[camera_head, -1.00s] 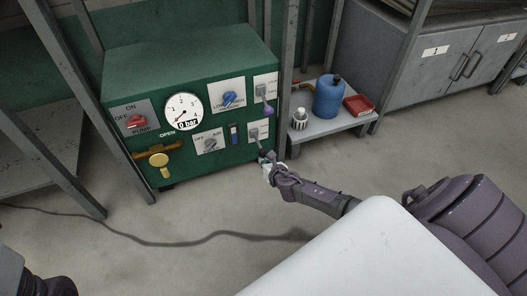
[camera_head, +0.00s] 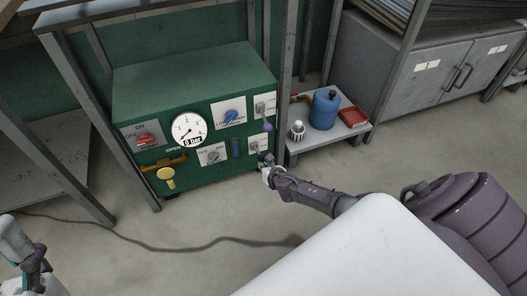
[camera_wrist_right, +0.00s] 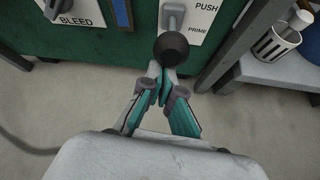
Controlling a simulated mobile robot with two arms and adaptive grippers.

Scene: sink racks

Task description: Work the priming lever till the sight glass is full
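The priming lever, with a round black knob (camera_wrist_right: 172,47), stands on a white plate marked PUSH and PRIME in the right wrist view. My right gripper (camera_wrist_right: 162,75) is shut, its fingertips together just below the knob; I cannot tell whether they touch it. In the head view my right gripper (camera_head: 265,168) is at the green cabinet's lower right. The sight glass (camera_head: 236,147) is a narrow upright blue strip left of the lever plate; its level is too small to read. My left gripper (camera_head: 35,262) shows partly at the lower left, away from the cabinet.
The green cabinet (camera_head: 195,83) carries a gauge (camera_head: 189,129) at 0 bar, a red pump switch (camera_head: 146,139), a blue knob (camera_head: 232,117) and a yellow valve (camera_head: 167,178). A low shelf (camera_head: 325,135) right of it holds a blue can (camera_head: 324,109) and red tray (camera_head: 354,117).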

